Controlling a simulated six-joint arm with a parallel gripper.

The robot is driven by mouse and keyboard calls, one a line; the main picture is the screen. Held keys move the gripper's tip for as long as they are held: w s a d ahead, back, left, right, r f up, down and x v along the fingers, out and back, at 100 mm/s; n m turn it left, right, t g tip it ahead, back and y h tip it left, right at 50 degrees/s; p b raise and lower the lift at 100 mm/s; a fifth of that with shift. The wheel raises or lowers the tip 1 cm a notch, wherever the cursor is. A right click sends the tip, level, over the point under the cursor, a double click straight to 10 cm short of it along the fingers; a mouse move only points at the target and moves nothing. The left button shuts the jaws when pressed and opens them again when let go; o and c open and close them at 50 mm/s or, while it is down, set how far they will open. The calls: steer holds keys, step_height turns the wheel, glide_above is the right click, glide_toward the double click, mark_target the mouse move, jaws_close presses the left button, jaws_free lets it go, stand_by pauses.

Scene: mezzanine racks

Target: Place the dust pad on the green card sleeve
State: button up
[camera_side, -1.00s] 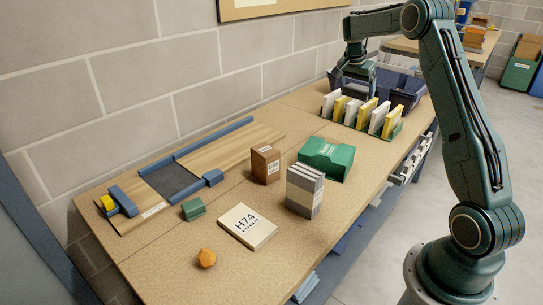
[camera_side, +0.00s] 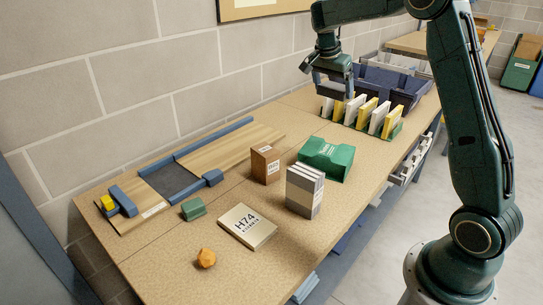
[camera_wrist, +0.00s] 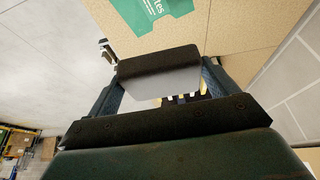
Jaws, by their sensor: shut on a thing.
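My gripper (camera_side: 332,86) is above the far part of the table, just left of the card rack. In the wrist view it is shut on a block with a dark top and light grey side (camera_wrist: 158,66), which looks like the dust pad. The green card sleeve (camera_side: 327,158), a green box shape with white lettering, lies flat on the table nearer the camera. It also shows in the wrist view (camera_wrist: 150,12), partly cut off. The pad and the sleeve are apart.
A green rack of white and yellow cards (camera_side: 362,115) and a dark blue crate (camera_side: 400,82) stand at the far end. A brown box (camera_side: 265,164), a grey-white block (camera_side: 305,190), an H74 card (camera_side: 246,226), a small green block (camera_side: 193,208) and an orange lump (camera_side: 206,258) stand nearer.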

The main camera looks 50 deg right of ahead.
step_height(320, 180, down, 15)
steer(key=shift+r, duration=0.1)
stand_by(0.3)
steer(key=shift+f, duration=2.2)
steer(key=shift+f, duration=0.15)
steer(key=o, duration=0.8)
steer(key=v, duration=1.2)
